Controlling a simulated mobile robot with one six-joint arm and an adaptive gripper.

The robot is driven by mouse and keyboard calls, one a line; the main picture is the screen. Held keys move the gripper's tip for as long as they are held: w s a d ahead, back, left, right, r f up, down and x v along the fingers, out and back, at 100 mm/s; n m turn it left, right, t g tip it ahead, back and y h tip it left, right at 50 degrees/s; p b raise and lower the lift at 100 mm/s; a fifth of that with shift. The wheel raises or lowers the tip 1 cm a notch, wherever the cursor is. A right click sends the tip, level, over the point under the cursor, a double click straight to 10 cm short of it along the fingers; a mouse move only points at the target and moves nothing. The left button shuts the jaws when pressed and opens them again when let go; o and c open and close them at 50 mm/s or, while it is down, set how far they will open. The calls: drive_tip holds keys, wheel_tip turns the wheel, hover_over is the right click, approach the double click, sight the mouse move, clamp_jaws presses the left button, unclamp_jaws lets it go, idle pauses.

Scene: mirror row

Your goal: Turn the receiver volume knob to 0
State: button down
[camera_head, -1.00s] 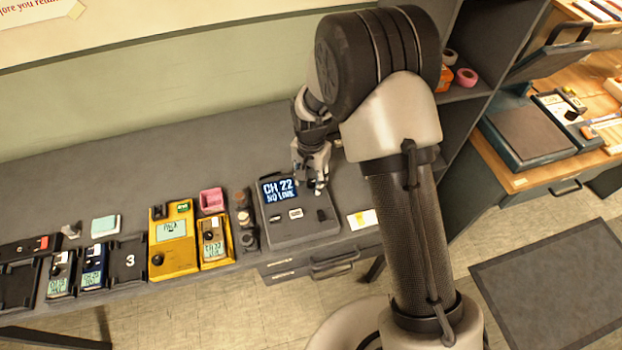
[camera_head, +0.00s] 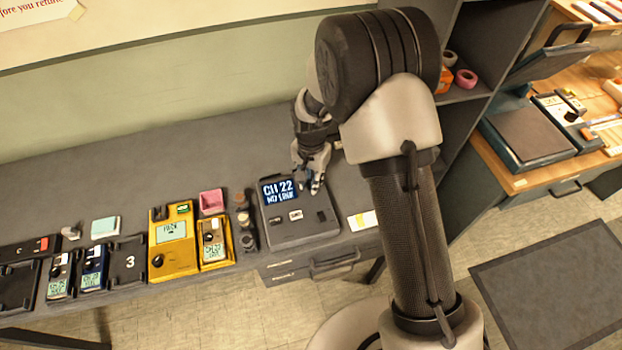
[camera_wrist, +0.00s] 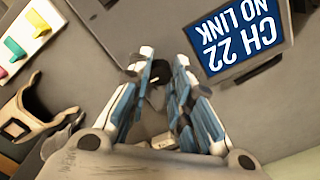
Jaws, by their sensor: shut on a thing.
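The receiver (camera_head: 305,235) is a dark grey box on the bench, and its lit blue display (camera_head: 278,191) reads "CH 22 NO LINK". The display also shows in the wrist view (camera_wrist: 238,35), rotated. My gripper (camera_head: 315,188) is over the receiver's right side, beside the display. In the wrist view my gripper (camera_wrist: 160,72) has its fingers closed in on both sides of a small dark knob (camera_wrist: 157,97). The fingers hide most of the knob, and I cannot read its pointer or any scale.
Small bottles (camera_head: 243,220) stand close to the receiver's left. A yellow device (camera_head: 174,245) and several handheld units in docks are farther left. A card with coloured tabs (camera_head: 363,219) lies to its right. Dark shelving (camera_head: 468,95) rises behind my arm.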

drive_tip(key=shift+n, duration=0.4)
drive_tip(key=n+p, duration=0.1)
drive_tip(key=n, duration=0.2)
drive_tip(key=shift+n, duration=0.3)
drive_tip(key=n, duration=0.4)
drive_tip(key=shift+n, duration=0.3)
drive_tip(key=n+p, duration=0.1)
drive_tip(key=n, duration=0.3)
drive_tip(key=shift+n, duration=2.4)
drive_tip(key=c, duration=1.4)
unclamp_jaws()
